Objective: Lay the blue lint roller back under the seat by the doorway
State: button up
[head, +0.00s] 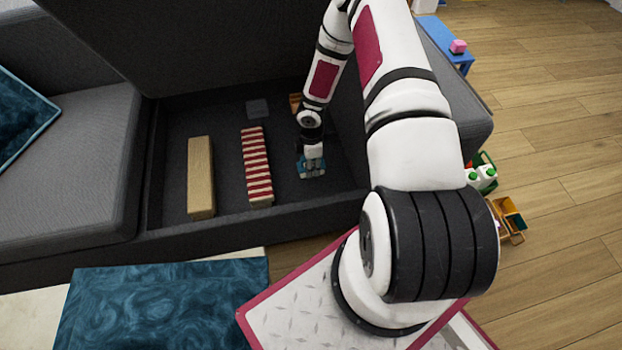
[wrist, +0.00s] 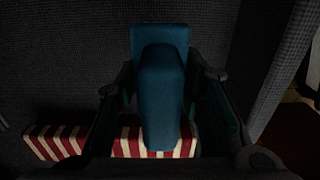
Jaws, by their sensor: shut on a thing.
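My gripper (head: 312,168) is down inside the open storage box (head: 225,122) under the raised sofa seat, near its right end. In the wrist view the blue lint roller (wrist: 162,95) sits between my two fingers, and my gripper is shut on it. A wider blue part shows behind its rounded near end. In the head view my gripper mostly hides the roller. I cannot tell whether the roller touches the floor of the box.
A red-and-white striped block (head: 257,165) lies left of my gripper, and a tan block (head: 201,177) lies further left. A small grey item (head: 257,108) and an orange item (head: 295,102) lie at the back. The box's front wall (head: 270,220) stands near my arm.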

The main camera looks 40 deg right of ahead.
jog(key=shift+f+b, duration=0.95)
jog(key=shift+f, duration=2.05)
jog(key=shift+f, duration=0.2)
jog(key=o, duration=1)
jog(key=shift+r, duration=0.2)
